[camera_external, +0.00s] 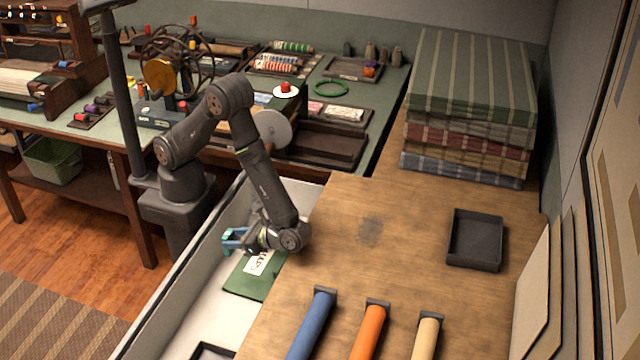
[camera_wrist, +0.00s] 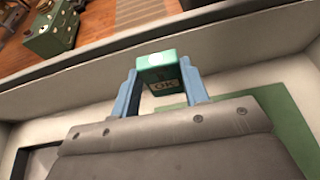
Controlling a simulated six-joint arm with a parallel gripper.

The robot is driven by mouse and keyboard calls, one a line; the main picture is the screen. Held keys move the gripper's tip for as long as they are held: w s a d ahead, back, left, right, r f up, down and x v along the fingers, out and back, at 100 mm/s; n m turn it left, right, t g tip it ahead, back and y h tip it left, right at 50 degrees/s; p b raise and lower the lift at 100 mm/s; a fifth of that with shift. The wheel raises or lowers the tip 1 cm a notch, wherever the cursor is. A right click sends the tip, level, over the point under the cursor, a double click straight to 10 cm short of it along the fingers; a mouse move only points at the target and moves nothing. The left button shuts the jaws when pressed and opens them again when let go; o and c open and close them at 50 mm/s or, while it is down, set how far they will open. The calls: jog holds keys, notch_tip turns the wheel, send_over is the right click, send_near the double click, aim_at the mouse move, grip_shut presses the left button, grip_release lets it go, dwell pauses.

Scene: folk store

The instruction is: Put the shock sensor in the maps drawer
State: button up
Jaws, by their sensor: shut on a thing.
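My gripper (camera_external: 234,240) is low over the open drawer (camera_external: 196,262) beside the wooden counter. In the external view the fingers largely hide the block. A green mat with a white label (camera_external: 262,262) lies in the drawer below the gripper, and my arm partly covers it. It also shows in the wrist view (camera_wrist: 285,118).
The counter (camera_external: 350,270) stands right of the drawer, with blue (camera_external: 312,322), orange (camera_external: 368,330) and cream (camera_external: 426,338) rolls. A black tray (camera_external: 475,240) and folded cloths (camera_external: 470,100) lie farther right. A dark-rimmed tray (camera_external: 212,350) sits nearer in the drawer.

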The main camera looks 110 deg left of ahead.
jog(key=s+d+f+n+t+h, duration=0.1)
jog(key=s+d+n+t+h, duration=0.1)
jog(key=d+n+t+h, duration=0.35)
jog(key=s+d+n+t+h, duration=0.3)
jog(key=d+n+h, duration=0.5)
jog(key=n, duration=0.1)
jog(key=n+t, duration=0.4)
jog(key=t, duration=0.1)
send_over(255, 315)
notch_tip(255, 315, down, 8)
jog(key=shift+f+h, duration=0.35)
jog(key=shift+f, duration=1.45)
jog(key=shift+f, duration=0.1)
jog(key=o, duration=0.6)
jog(key=shift+f, duration=0.1)
jog(key=shift+c, duration=0.2)
jog(key=o, duration=0.4)
jog(key=shift+o, duration=0.2)
